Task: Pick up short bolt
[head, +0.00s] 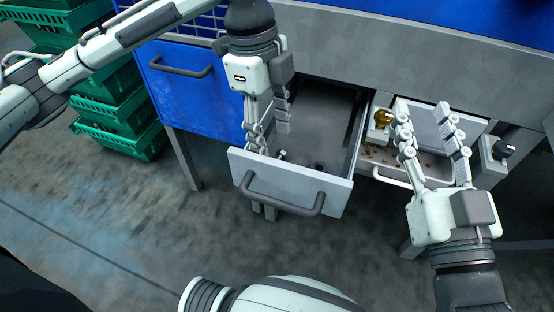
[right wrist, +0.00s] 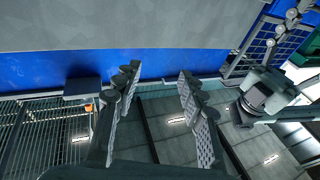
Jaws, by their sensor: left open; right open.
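A grey drawer (head: 330,184) is pulled open in the head view. Inside it, near the front wall, lie two small dark pieces that look like bolts: one (head: 281,155) beside my left gripper's fingers and one (head: 318,166) further right. Their lengths are hard to judge. My left gripper (head: 273,140) points down into the drawer's left part, open, with its fingers apart. I see nothing held between them. My right gripper (head: 425,116) is open and empty over the neighbouring tray; its spread fingers also show in the right wrist view (right wrist: 157,82).
The light tray (head: 399,180) to the right holds small brown bits and a brass-coloured part (head: 382,118). A blue cabinet (head: 196,95) stands left of the open drawer. Green crates (head: 125,110) are stacked at the left. The floor in front is clear.

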